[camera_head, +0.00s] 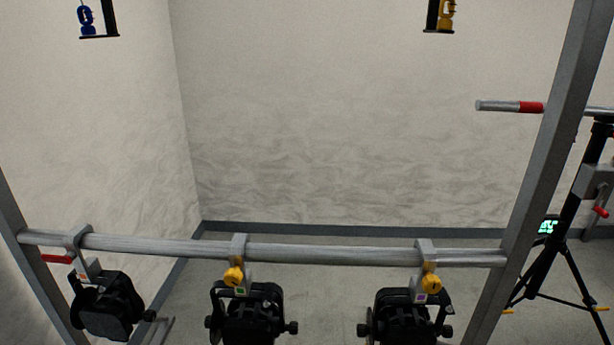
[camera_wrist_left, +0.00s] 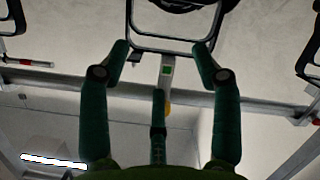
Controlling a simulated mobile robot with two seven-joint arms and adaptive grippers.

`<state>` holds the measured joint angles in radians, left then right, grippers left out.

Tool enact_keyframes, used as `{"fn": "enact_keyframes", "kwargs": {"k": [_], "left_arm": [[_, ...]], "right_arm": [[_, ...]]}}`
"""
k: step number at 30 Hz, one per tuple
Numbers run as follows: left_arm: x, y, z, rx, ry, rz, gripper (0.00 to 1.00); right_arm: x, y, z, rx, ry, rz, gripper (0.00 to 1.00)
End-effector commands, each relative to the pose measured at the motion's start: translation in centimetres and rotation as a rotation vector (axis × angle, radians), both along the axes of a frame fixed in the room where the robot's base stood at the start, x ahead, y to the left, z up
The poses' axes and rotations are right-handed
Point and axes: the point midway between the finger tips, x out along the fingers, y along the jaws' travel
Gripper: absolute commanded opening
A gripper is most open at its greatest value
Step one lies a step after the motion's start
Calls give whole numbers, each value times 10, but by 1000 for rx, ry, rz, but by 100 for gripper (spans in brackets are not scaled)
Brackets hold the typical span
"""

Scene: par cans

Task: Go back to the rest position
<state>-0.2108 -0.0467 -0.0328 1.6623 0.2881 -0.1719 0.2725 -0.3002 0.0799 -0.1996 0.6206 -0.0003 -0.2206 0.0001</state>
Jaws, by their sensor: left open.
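My left gripper (camera_wrist_left: 161,52) shows in the left wrist view with its green fingers spread wide, open and empty. Beyond its fingers are the black yoke and grey clamp of a par can (camera_wrist_left: 167,72) with a green mark. A green mark also shows on the middle par can (camera_head: 248,318) in the head view. It hangs from a grey bar (camera_head: 330,253) by a clamp with a yellow knob. Neither gripper shows in the head view.
A left par can (camera_head: 103,305) and a right par can (camera_head: 408,318) hang from the same bar. Grey posts (camera_head: 545,160) frame it. A black tripod stand (camera_head: 575,190) stands at right. A blue item (camera_head: 86,19) and a yellow item (camera_head: 447,14) are at the top.

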Motion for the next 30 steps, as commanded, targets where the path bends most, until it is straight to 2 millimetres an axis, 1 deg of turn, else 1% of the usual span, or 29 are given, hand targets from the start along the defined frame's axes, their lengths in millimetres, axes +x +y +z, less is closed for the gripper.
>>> {"fn": "enact_keyframes", "kwargs": {"k": [1, 2, 3, 5, 6, 8, 9, 11, 12, 14, 15, 17, 18, 20, 21, 24, 27, 30], "left_arm": [[-14, -3, -43, 41, 80, -25, 64], [-23, -5, -65, 67, 122, -41, 64], [-36, -7, -93, 101, 179, -64, 64], [-58, -9, -134, 150, 264, -99, 64], [-75, -10, -159, 183, 320, -123, 64], [-102, -9, -197, 233, 402, -164, 64], [-122, -8, -221, 264, 457, -191, 64], [-154, -6, -254, 313, 539, -236, 64], [-177, -3, -275, 342, 595, -267, 64], [-213, 2, -303, 390, 674, -314, 64], [-238, 6, -321, 420, 728, -348, 64], [-275, 14, -343, 463, 805, -399, 64], [-300, 19, -356, 489, 854, -432, 64], [-335, 27, -371, 525, 920, -480, 64], [-355, 32, -378, 545, 959, -508, 64], [-395, 43, -390, 582, 1034, -564, 64], [-419, 50, -395, 604, 1075, -600, 64], [-428, 52, -397, 613, 1092, -614, 64]], "right_arm": [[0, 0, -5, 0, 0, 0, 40], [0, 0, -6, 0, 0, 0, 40], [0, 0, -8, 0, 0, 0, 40], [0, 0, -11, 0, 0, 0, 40], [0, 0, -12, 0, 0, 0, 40], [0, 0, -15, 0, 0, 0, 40], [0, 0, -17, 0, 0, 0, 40], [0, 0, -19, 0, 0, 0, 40], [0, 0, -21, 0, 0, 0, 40], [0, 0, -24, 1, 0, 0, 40], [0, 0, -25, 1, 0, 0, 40], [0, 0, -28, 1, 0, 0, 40], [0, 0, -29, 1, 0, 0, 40], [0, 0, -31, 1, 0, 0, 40], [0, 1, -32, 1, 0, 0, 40], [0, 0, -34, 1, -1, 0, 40], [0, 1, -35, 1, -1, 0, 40], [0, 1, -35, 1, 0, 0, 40]]}}
